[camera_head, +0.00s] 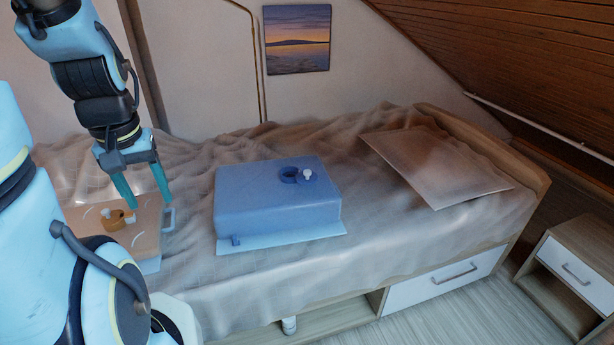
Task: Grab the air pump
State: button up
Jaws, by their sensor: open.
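My gripper (149,200) is open and empty at the left, its two teal fingers pointing down above a tan, flat-topped case (148,226). The case has a pale lower part and a grey-blue handle at its right side. An orange round part (116,220) with a small white piece is on its top, left of the fingers. A larger blue box (255,195) lies on the bed to the right of my gripper, with a blue ring and white knob on top. I cannot tell for sure which of the two is the air pump. My arm hides the case's left part.
The bed has a rumpled beige cover (380,245) and a flat beige panel or pillow (437,165) at its right end. A white drawer (444,283) is under the bed. A nightstand (575,265) stands at the right. The sloped wooden ceiling (520,60) comes down on the right.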

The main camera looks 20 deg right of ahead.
aim_at(289, 324)
jog(key=u, duration=0.45)
jog(key=k+l+u, duration=0.45)
jog(key=k+u, duration=0.25)
jog(key=k+l, duration=0.15)
jog(key=k, duration=0.25)
jog(key=k+l, duration=0.1)
jog(key=k, duration=0.3)
jog(key=l+u, duration=0.05)
